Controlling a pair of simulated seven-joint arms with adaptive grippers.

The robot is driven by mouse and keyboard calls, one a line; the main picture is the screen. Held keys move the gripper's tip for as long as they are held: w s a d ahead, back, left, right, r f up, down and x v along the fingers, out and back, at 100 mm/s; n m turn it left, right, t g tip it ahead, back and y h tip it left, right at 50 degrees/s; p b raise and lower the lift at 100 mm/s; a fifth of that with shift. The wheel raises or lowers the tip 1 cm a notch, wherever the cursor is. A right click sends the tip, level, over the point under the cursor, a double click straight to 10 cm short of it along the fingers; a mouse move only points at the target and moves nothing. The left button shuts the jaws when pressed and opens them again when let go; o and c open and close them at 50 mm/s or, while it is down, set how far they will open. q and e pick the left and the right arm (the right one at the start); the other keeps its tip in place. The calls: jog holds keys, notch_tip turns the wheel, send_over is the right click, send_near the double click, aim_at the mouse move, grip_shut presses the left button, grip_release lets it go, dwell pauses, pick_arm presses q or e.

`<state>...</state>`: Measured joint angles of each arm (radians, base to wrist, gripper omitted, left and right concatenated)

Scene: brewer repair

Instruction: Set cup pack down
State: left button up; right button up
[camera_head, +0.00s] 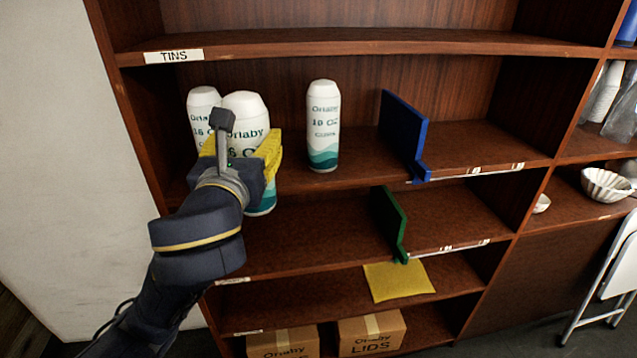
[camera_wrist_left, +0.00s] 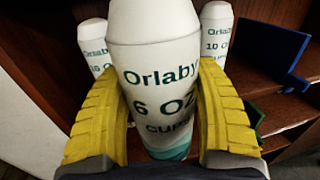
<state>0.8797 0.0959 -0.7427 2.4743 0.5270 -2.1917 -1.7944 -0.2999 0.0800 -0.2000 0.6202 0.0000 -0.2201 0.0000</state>
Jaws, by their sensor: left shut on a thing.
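My left gripper (camera_head: 240,158) has its yellow fingers shut on a white cup pack (camera_head: 246,110) labelled Orlaby cups, with a teal wave at its base. In the left wrist view the held pack (camera_wrist_left: 160,80) stands upright between the two yellow fingers. In the head view it is in front of the upper shelf, and its base shows below the shelf's front edge. A second pack (camera_head: 203,104) stands behind it at the left. A third pack marked 10 oz (camera_head: 323,125) stands on the shelf to the right. My right gripper is not in view.
A blue divider (camera_head: 402,130) stands on the upper shelf (camera_head: 362,150) and a green divider (camera_head: 389,222) on the shelf below. A yellow sheet (camera_head: 398,281) lies lower down. Boxes (camera_head: 371,334) sit at the bottom. Shelf room is clear between the 10 oz pack and the blue divider.

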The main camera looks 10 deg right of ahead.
pick_arm(q)
jog(key=a+f+n+y, duration=0.1)
jog(key=a+f, duration=0.4)
jog(key=f, duration=0.6)
jog(key=a+f+y, duration=0.1)
jog(key=a+f, duration=0.3)
jog(key=f, duration=0.6)
jog(key=a+f+n+y, duration=0.15)
jog(key=a+f, duration=0.35)
jog(key=f, duration=0.6)
jog(key=shift+w+d+r+m+h, duration=0.55)
jog(key=shift+d+r+m+h, duration=0.8)
jog(key=shift+d+h, duration=0.55)
jog(key=w+d+f, duration=0.1)
jog(key=w, duration=0.7)
jog(key=w+d+f, duration=0.2)
jog(key=w, duration=0.7)
jog(key=shift+w+d+f, duration=0.2)
jog(key=shift+f, duration=0.15)
jog(key=o, duration=1.5)
jog(key=shift+f, duration=0.1)
jog(key=shift+c, duration=0.2)
jog(key=shift+s, duration=0.1)
